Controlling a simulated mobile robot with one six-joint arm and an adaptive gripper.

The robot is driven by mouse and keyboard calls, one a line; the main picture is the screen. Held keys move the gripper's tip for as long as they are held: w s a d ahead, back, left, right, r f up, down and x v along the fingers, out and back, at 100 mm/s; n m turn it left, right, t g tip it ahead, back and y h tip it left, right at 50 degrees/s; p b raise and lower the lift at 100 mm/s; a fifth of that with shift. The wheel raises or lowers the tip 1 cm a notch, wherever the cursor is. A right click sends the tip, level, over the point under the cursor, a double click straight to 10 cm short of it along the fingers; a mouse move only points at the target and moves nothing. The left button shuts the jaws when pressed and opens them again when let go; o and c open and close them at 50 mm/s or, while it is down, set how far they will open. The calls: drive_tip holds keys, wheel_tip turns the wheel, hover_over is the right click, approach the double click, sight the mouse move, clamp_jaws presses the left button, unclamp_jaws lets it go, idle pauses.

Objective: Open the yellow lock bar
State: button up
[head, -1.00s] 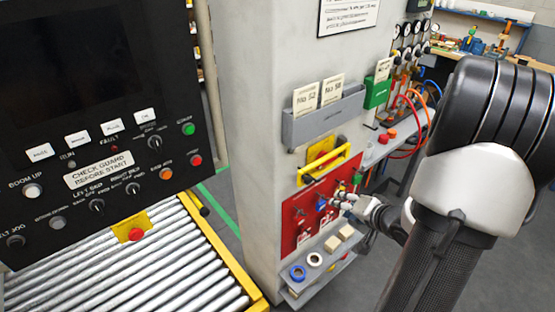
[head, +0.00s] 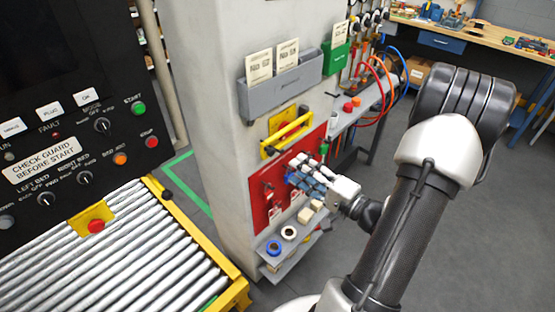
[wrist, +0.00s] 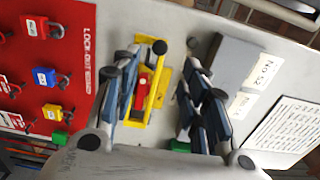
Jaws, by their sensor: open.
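The yellow lock bar (head: 288,134) is on the front of the grey column, above the red board, with a yellow plate behind it. In the wrist view the yellow bar (wrist: 158,82) has a black knob at its upper end and a red part beside it. My gripper (head: 296,172) is in front of the red board, a little below the bar in the head view. In the wrist view my gripper (wrist: 164,60) is open, and the bar shows between its fingers. The fingers hold nothing; I cannot tell how far off the bar is.
The red lock-out board (wrist: 83,50) carries several coloured padlocks beside the bar. A grey card holder (head: 282,90) is above it, and a small shelf (head: 270,259) with tape rolls is below. A control panel (head: 60,90) and roller conveyor (head: 120,262) are at left.

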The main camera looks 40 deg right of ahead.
sight(273, 153)
drive_tip(key=w, duration=0.3)
drive_tip(key=w+b, duration=0.1)
drive_tip(key=w, duration=0.5)
drive_tip(key=shift+a+b, duration=0.35)
drive_tip(key=shift+b, duration=0.05)
drive_tip(key=shift+c, duration=0.5)
clamp_jaws()
